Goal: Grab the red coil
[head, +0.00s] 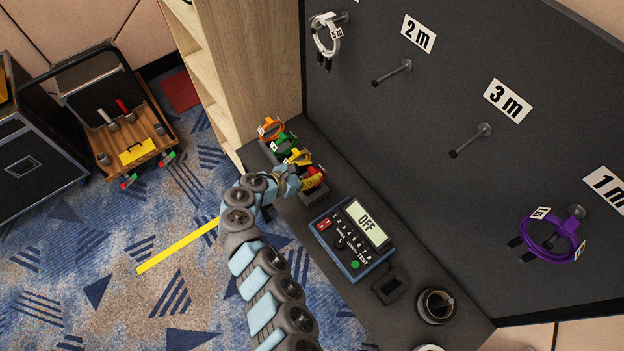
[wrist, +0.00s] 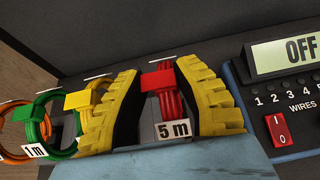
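The red coil (wrist: 168,100), with a "5 m" tag, stands upright between the two yellow fingers of my gripper (wrist: 160,105) in the wrist view. The fingers are apart, with a dark gap at the left of the coil; the right finger is very close to it, and I cannot tell if it touches. In the head view my gripper (head: 302,180) is over the near end of the coil row, and the red coil (head: 318,174) is partly hidden by it.
Yellow (wrist: 82,100), green (wrist: 36,118) and orange (wrist: 14,112) coils stand close at the left. A cable tester (head: 352,238) reading OFF sits at the right. The wall has pegs, with a white coil (head: 325,38) and a purple coil (head: 550,238). A cup (head: 436,306) stands farther along the bench.

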